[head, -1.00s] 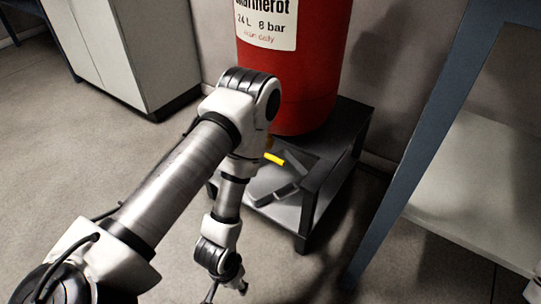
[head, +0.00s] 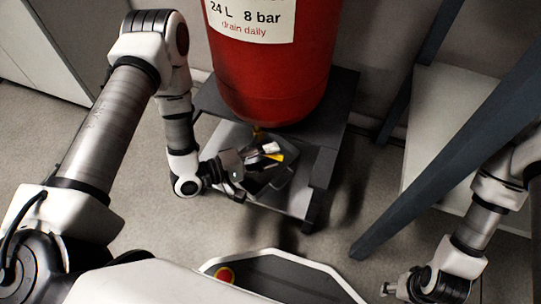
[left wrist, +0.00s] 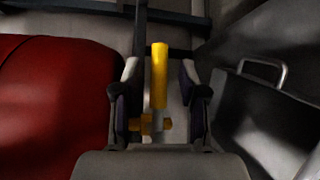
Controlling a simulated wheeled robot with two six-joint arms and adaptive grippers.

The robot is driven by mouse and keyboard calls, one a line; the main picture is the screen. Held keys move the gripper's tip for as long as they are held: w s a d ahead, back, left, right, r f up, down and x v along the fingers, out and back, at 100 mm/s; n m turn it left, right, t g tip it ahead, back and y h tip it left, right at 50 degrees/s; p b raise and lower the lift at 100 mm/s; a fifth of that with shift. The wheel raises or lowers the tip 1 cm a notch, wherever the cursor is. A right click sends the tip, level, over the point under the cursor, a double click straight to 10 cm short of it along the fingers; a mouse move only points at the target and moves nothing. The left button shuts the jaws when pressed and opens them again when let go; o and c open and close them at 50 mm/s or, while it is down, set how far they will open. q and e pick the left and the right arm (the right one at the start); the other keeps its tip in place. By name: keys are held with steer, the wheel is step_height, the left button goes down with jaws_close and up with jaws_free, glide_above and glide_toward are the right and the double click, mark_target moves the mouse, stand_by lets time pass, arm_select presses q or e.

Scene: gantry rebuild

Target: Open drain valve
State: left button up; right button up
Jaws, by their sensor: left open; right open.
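The red tank (head: 270,75) stands on a dark stand, its label reading "24 L 8 bar" and "drain daily". Under it is the drain valve, with a yellow lever (head: 275,157) partly hidden by my left gripper (head: 262,160). In the left wrist view the yellow lever (left wrist: 159,78) lies between the two fingers of my open left gripper (left wrist: 159,85), with a gap on each side. The brass valve body (left wrist: 149,125) shows near the palm. My right gripper (head: 389,290) is open and empty at the bottom right, far from the valve.
The dark stand (head: 345,95) surrounds the valve with legs and a top edge. A grey container with a wire handle (left wrist: 262,70) sits beside my left gripper. Grey cabinets (head: 35,60) are at the upper left.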

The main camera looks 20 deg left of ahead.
arm_select(q)
steer(key=shift+w+d, duration=0.3)
steer(key=shift+d, duration=0.1)
steer(key=shift+c, duration=0.3)
jaws_close()
